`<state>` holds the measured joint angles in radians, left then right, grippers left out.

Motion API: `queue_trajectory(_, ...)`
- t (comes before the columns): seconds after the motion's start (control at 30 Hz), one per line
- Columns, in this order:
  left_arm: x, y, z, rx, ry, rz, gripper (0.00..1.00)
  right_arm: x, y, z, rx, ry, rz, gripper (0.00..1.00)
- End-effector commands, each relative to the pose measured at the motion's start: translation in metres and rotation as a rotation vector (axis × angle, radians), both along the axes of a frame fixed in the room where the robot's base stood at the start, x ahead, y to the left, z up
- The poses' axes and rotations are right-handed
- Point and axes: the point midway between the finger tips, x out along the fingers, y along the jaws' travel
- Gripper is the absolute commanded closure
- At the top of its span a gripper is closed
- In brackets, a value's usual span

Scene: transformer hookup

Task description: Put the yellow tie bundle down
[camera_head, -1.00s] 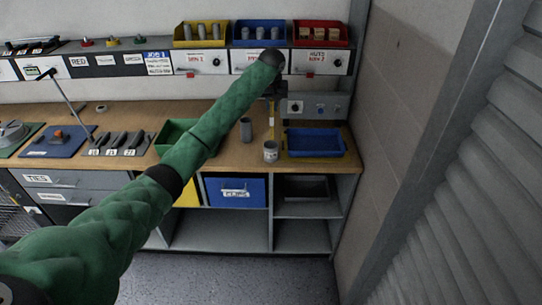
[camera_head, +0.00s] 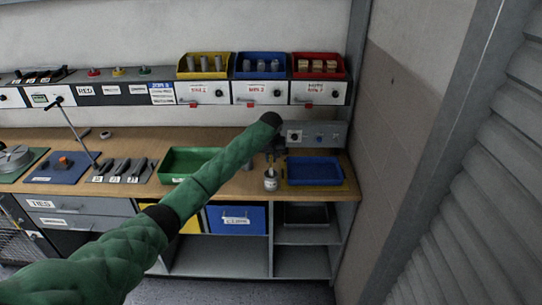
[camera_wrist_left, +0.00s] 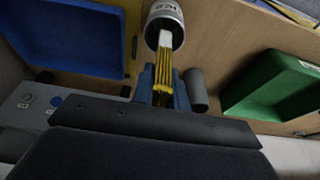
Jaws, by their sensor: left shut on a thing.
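My left gripper (camera_wrist_left: 164,90) is shut on the yellow tie bundle (camera_wrist_left: 163,72), a narrow bunch of yellow strips with a white end. In the left wrist view the white end overlaps the mouth of a grey labelled cup (camera_wrist_left: 165,20); I cannot tell whether it is inside or just above. In the head view the left gripper (camera_head: 274,153) is small and dark, just above the same cup (camera_head: 271,183), which stands upright on the bench. The bundle is not clear in that view. My right gripper is not in view.
A blue tray (camera_head: 315,183) lies to the right of the cup and a green bin (camera_head: 170,178) to the left. A grey cylinder (camera_wrist_left: 196,88) stands close beside the gripper. A shelf with drawers (camera_head: 258,93) runs above the bench (camera_head: 120,139).

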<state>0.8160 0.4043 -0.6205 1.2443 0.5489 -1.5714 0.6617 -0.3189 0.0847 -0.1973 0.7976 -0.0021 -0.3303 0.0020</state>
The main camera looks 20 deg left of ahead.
Motion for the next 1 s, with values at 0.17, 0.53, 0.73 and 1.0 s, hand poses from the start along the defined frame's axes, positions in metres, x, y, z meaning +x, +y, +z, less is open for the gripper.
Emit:
queue_trajectory(0.17,0.000,0.000,0.000,0.000,0.000,0.000,1.00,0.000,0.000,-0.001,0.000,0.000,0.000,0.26)
queue_trajectory(0.53,0.000,0.000,-0.002,0.000,0.000,0.000,0.63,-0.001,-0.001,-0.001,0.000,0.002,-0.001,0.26)
queue_trajectory(0.73,0.000,0.000,0.000,0.000,-0.001,0.000,0.63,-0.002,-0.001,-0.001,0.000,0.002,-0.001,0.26)
queue_trajectory(1.0,-0.007,-0.002,0.027,-0.001,-0.003,-0.001,0.63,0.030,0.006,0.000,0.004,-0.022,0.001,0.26)
